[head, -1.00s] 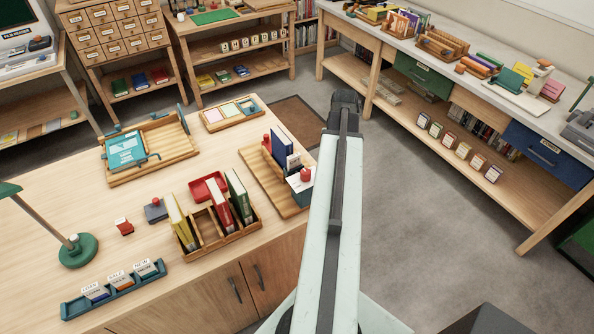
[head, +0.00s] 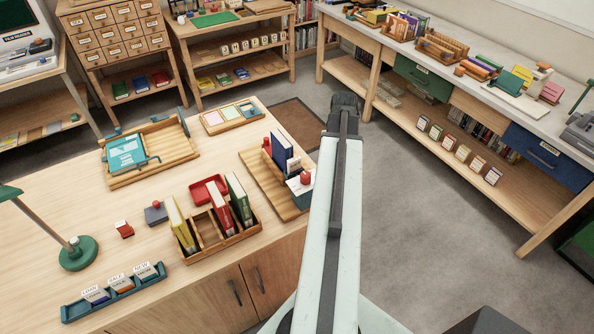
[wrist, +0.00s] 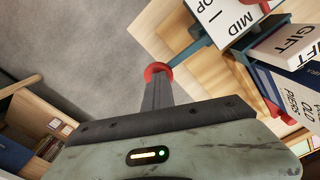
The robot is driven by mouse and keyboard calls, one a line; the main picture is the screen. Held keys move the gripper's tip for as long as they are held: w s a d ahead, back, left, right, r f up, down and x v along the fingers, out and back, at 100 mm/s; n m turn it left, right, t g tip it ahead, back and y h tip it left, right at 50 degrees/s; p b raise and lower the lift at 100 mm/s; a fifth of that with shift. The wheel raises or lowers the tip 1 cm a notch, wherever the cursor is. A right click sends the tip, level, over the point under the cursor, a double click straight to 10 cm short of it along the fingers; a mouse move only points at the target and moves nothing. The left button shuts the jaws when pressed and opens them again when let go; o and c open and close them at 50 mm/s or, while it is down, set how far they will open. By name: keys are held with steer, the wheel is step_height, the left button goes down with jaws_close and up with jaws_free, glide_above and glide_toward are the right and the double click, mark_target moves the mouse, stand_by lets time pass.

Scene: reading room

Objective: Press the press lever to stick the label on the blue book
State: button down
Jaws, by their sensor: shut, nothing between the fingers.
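The blue book (head: 281,152) stands upright on the wooden press board (head: 262,188) at the right end of the near bench. A white card (head: 297,186) and a red knob (head: 305,177) are at its near right side. In the wrist view, my gripper (wrist: 157,78) is shut and empty. Its fingertips overlap a red round end (wrist: 160,68) of a teal bar (wrist: 190,52), which looks like the press lever. I cannot tell whether they touch. The blue book's spine shows at right (wrist: 266,84). In the head view my arm hides the fingertips and this bar end.
A wooden rack with upright books (head: 222,237) stands on the bench just left of the press. A tray with a teal cover (head: 126,152) is farther left, and a green lamp (head: 78,253) is at the left edge. Open floor (head: 430,230) lies right of the bench.

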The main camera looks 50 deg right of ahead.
step_height(320, 180, up, 8)
steer(key=p, duration=0.7)
steer(key=shift+r, duration=0.15)
